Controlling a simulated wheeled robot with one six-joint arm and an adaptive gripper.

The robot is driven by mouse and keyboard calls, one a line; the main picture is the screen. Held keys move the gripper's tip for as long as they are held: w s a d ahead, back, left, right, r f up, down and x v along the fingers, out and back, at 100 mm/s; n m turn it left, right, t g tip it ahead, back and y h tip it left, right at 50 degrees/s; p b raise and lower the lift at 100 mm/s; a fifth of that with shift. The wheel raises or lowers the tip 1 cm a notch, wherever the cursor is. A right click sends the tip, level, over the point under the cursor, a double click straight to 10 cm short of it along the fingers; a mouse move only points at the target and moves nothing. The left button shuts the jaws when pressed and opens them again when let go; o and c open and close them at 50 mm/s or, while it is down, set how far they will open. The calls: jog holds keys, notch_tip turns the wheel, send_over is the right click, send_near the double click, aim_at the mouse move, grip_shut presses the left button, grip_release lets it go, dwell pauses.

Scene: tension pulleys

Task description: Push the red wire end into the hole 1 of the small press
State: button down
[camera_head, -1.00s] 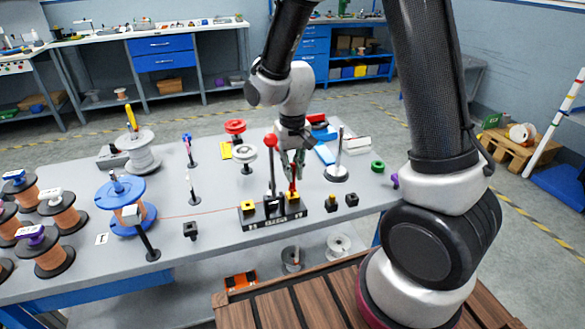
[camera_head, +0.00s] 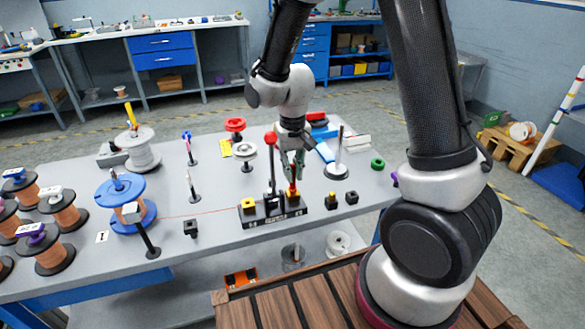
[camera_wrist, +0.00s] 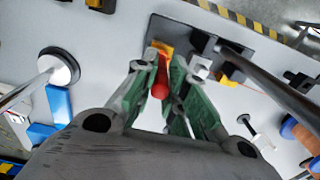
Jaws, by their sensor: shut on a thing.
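The small press (camera_head: 275,216) is a dark base near the front edge of the table, with a red-knobbed lever (camera_head: 270,140) and a yellow block at each end. My gripper (camera_head: 291,174) is above the right-hand block, pointing down. In the wrist view my gripper (camera_wrist: 164,97) is shut on the red wire end (camera_wrist: 160,82), a red rod-like piece. Its tip meets the yellow block (camera_wrist: 165,48) of the press; I cannot tell how deep it sits, and the hole is hidden. A thin red wire (camera_head: 195,215) runs left from the press towards the blue spool.
A blue spool (camera_head: 120,190) and several copper spools stand at the left. A black post (camera_head: 148,240) and small black blocks (camera_head: 190,228) are near the front edge. A stand with a metal rod (camera_head: 338,170) is right of my gripper.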

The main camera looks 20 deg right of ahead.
dwell(0.3)
jog(key=c, duration=1.4)
grip_release()
jog(key=shift+o, duration=0.5)
jog(key=shift+o, duration=1.3)
jog(key=shift+r, duration=3.5)
